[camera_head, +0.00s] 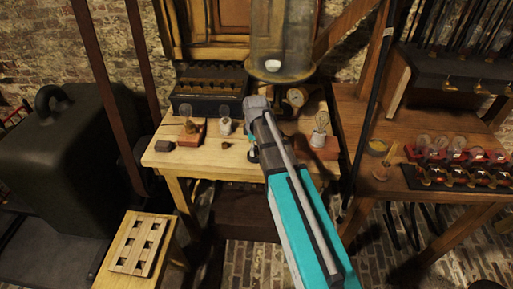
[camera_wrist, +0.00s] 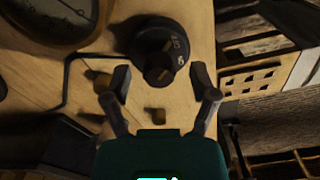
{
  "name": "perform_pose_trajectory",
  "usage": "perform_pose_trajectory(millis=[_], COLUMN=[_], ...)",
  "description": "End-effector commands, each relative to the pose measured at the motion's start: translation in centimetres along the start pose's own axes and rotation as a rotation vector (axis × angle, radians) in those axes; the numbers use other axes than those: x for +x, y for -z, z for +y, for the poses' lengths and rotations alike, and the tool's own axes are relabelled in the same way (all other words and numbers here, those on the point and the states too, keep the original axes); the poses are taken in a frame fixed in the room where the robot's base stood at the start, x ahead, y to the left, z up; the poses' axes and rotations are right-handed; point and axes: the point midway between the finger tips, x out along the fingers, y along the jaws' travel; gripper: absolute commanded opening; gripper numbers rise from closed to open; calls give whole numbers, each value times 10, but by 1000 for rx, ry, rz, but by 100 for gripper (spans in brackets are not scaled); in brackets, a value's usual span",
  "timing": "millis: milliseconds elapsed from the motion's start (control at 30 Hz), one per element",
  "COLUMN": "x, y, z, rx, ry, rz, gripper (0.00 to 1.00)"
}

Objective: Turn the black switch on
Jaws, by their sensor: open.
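The black switch (camera_wrist: 160,46) is a round dark knob with pale markings on its collar, on the wooden tabletop in the wrist view. The markings are too small to read. My gripper (camera_wrist: 161,82) is open, its two dark fingers spread to the left and right just below the knob in the picture. The knob's lower end lies between the fingertips in the picture, with a gap on each side; I cannot tell the height between them.
A thin dark wire and small brown blocks (camera_wrist: 155,115) lie nearby. Bulbs on bases (camera_head: 190,131) stand along the bench. A slotted wooden board (camera_head: 140,245) lies on a stool at front left.

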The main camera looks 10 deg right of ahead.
Motion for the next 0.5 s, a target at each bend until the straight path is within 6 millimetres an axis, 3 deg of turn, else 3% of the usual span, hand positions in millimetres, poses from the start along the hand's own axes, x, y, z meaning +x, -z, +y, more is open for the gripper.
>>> perform_pose_trajectory(millis=[67, 400, 500], x=[0, 0, 0], y=[0, 0, 0], z=[0, 0, 0], rx=[0, 0, 0], ry=[0, 0, 1], rz=[0, 0, 0], gripper=[75, 12, 0])
